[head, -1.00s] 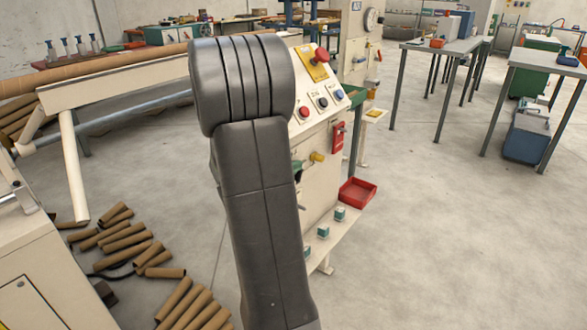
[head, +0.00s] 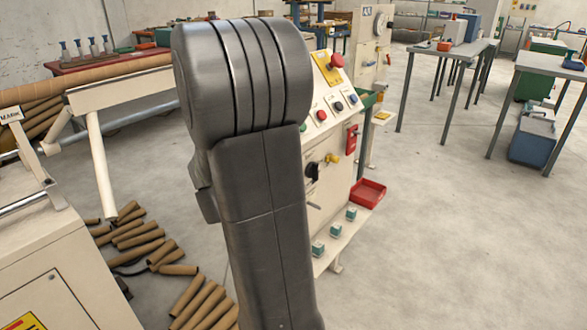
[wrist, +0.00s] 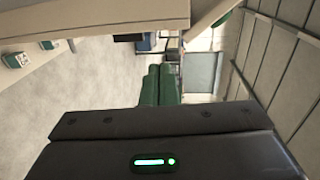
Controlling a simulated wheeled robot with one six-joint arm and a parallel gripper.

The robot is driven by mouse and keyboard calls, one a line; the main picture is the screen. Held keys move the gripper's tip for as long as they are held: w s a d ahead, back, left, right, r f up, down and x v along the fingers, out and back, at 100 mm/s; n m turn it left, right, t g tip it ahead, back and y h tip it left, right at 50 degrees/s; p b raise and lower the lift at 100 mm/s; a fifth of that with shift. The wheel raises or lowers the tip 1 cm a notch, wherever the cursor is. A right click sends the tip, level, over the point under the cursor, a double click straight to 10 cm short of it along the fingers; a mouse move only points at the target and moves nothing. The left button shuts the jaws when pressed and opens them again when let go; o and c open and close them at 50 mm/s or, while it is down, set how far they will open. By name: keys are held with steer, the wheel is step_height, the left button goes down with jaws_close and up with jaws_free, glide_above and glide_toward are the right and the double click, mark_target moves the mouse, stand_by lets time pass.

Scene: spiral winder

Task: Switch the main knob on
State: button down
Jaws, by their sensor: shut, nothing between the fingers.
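A cream control cabinet (head: 330,205) stands right of my arm in the head view. A black rotary knob (head: 313,172) sits on its front, partly hidden by my arm, with a yellow knob (head: 332,158) just to its right. I cannot read which way the black knob is turned. My gripper (wrist: 159,82) shows in the wrist view as two green fingers side by side, shut and empty. The knobs are not recognisable in that view. In the head view my arm hides the gripper.
The sloped panel carries a red mushroom button (head: 337,60) and small push buttons. A red switch (head: 351,139) and a red tray (head: 369,193) are at the cabinet's right. Cardboard tubes (head: 138,240) lie left of my arm. The floor at right is open up to the tables.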

mark_target(315, 168)
steer(key=shift+s+a+r, duration=0.15)
steer(key=shift+s+a, duration=0.1)
steer(key=shift+s, duration=0.05)
step_height(315, 168, down, 7)
steer(key=s+a+t+h+p, duration=0.1)
steer(key=p, duration=0.3)
steer(key=shift+s+a+r+p, duration=0.2)
steer(key=shift+a+p, duration=0.1)
steer(key=shift+p, duration=0.1)
steer(key=shift+w+d, duration=0.1)
steer(key=shift+w, duration=0.05)
steer(key=p+x, duration=0.1)
steer(key=x, duration=1.2)
steer(key=shift+w+d+r, duration=0.15)
steer(key=shift+w, duration=0.25)
